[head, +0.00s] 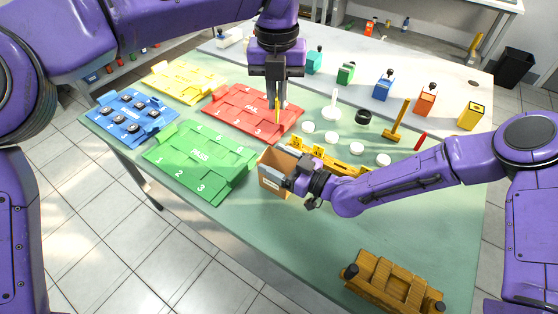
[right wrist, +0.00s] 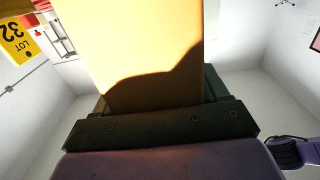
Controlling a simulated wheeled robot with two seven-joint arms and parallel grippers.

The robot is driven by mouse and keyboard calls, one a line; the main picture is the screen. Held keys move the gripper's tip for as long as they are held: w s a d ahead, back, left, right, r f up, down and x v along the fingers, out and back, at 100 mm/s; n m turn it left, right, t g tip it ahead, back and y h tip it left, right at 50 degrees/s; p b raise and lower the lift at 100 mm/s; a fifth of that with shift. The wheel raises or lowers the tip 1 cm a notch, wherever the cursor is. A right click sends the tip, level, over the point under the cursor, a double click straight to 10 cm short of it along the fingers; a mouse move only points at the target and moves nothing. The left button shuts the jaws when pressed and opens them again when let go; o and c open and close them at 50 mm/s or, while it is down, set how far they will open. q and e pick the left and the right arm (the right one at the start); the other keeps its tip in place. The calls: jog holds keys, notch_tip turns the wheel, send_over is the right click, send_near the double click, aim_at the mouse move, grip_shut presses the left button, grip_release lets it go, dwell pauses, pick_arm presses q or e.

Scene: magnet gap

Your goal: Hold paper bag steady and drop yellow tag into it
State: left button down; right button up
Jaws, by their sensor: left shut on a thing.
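The brown paper bag (head: 271,181) stands upright near the middle of the green table, its top open. My right gripper (head: 294,182) is at the bag's right side and appears to touch it. In the right wrist view a tan surface (right wrist: 150,50), apparently the bag, hides the fingertips, so I cannot tell whether they are closed on it. My left gripper (head: 277,104) points down above the red board, behind the bag, shut on the narrow yellow tag (head: 278,112). A yellow tag marked LOT 32 (right wrist: 14,42) shows at the right wrist view's upper left.
A red board (head: 232,108), green board (head: 190,160), blue board (head: 128,117) and yellow board (head: 182,80) lie left. A yellow rack (head: 342,167) and several white discs lie right of the bag. A wooden carrier (head: 390,285) stands at front right. The front middle is clear.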

pick_arm(q)
send_over(270, 150)
jog(key=s, duration=0.5)
notch_tip(270, 150, down, 16)
jog(key=shift+w+d, duration=0.1)
jog(key=shift+w, duration=0.1)
jog(key=c, duration=1.1)
grip_release()
jog(key=shift+c, duration=0.2)
notch_tip(270, 150, up, 12)
